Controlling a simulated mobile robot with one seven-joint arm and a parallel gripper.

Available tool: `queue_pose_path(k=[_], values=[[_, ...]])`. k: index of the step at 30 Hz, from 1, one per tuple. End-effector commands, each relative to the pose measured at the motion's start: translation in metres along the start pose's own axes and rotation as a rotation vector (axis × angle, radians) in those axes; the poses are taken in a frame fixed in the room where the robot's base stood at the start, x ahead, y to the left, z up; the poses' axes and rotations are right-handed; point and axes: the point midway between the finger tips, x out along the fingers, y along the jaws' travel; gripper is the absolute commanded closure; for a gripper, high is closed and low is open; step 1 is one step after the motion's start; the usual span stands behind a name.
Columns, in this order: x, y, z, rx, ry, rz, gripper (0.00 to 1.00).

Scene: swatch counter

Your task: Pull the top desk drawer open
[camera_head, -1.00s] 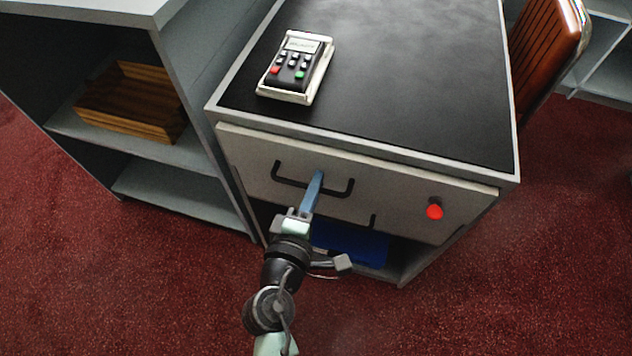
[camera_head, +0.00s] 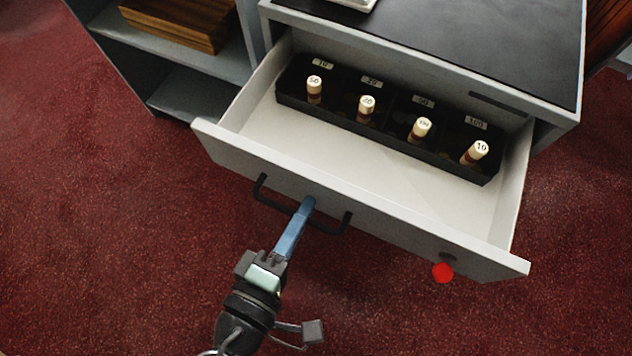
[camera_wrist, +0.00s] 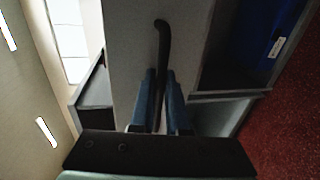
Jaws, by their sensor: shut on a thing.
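The top desk drawer (camera_head: 345,188) is pulled well out of the desk and its inside is in view. Its black bar handle (camera_head: 327,229) is on the pale front panel. My gripper (camera_head: 306,203) is at the middle of the handle, with its blue fingers shut on the bar. In the wrist view the blue fingers (camera_wrist: 164,98) lie on both sides of the handle (camera_wrist: 162,45), close to the drawer front.
A black compartment tray (camera_head: 340,121) with several white-topped rolls sits at the drawer's back. A grey shelf (camera_head: 190,100) with a wooden box (camera_head: 185,22) stands left. Red carpet is clear in front.

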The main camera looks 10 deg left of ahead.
Motion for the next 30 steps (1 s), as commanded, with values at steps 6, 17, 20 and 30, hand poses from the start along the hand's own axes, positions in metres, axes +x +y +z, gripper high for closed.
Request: queue_pose_path(k=[6,17,20,30], values=[[-0.015,-0.003,0.000,0.000,0.001,0.000,1.00],[-0.018,-0.003,-0.001,0.001,0.002,0.001,1.00],[-0.018,-0.003,-0.001,0.001,0.002,0.001,0.81],[-0.017,-0.003,0.000,0.000,0.001,0.001,0.74]])
